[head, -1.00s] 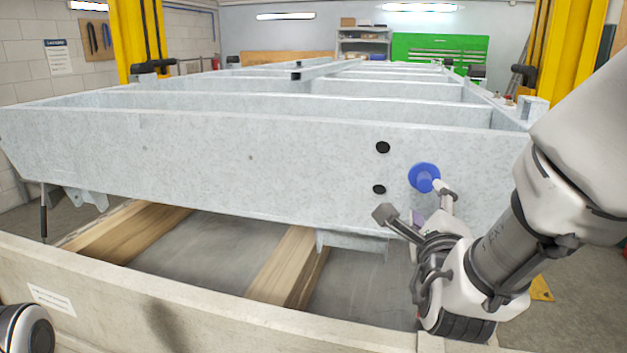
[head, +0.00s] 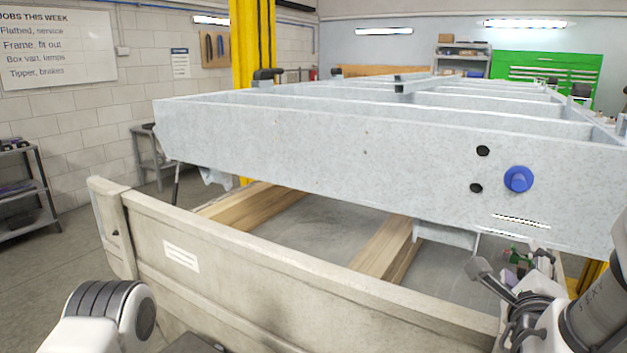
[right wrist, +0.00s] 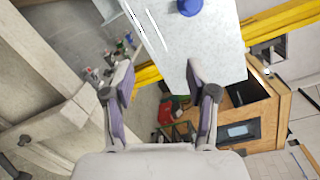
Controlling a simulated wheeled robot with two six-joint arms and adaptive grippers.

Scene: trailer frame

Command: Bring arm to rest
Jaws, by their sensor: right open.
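My right gripper (head: 510,268) is at the lower right of the head view, below the trailer frame's end face and apart from it. In the right wrist view my right gripper (right wrist: 158,82) has its two fingers spread, with nothing between them. A blue round plug (head: 518,179) sits on the pale grey trailer frame (head: 330,150), beside two dark holes. The plug (right wrist: 190,6) also shows at the top edge of the right wrist view. Part of my left arm shows at the lower left of the head view, but its gripper is out of view.
A beige barrier (head: 300,290) runs across the front, between me and the frame. Wooden beams (head: 385,250) lie under the frame. A yellow post (head: 252,60) stands behind it. A wooden cabinet (right wrist: 255,115) and small items on a surface show in the right wrist view.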

